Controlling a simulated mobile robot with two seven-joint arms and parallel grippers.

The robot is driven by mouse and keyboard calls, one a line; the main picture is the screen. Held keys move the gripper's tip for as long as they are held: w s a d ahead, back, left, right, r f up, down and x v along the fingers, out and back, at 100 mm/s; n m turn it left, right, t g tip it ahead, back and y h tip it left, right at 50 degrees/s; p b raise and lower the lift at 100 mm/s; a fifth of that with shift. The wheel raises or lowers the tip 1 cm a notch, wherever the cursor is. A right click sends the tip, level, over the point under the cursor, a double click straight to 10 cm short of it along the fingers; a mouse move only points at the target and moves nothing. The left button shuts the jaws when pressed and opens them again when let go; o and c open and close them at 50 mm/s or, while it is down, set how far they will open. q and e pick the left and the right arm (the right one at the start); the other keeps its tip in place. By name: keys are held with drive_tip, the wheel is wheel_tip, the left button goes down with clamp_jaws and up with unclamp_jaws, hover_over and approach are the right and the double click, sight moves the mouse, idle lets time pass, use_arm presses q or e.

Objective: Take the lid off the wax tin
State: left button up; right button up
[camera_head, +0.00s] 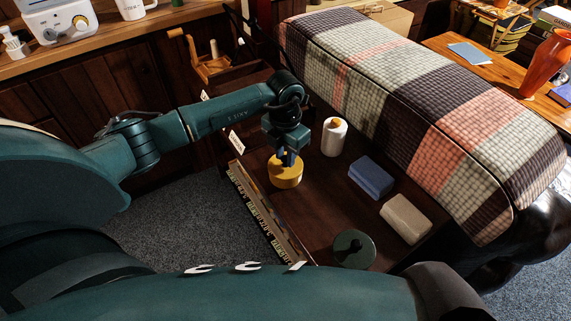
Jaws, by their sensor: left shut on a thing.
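The wax tin (286,179) is a round, yellow tin in the dark brown wooden tray or shelf near the middle of the camera_head view. My left gripper (289,159) points down over it and is shut at the top of its lid (276,168). The fingers hide the part they grip. I cannot see a gap between lid and tin, so I cannot tell whether the lid is loose. My right gripper is not in view.
A white roll (334,138) stands close to the right of the tin. A blue block (371,178), a beige block (406,217) and a dark green round object (354,248) lie nearer me and right. A bulky plaid blanket (430,110) rises behind them.

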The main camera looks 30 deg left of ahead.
use_arm(q)
drive_tip(key=shift+c, duration=1.1)
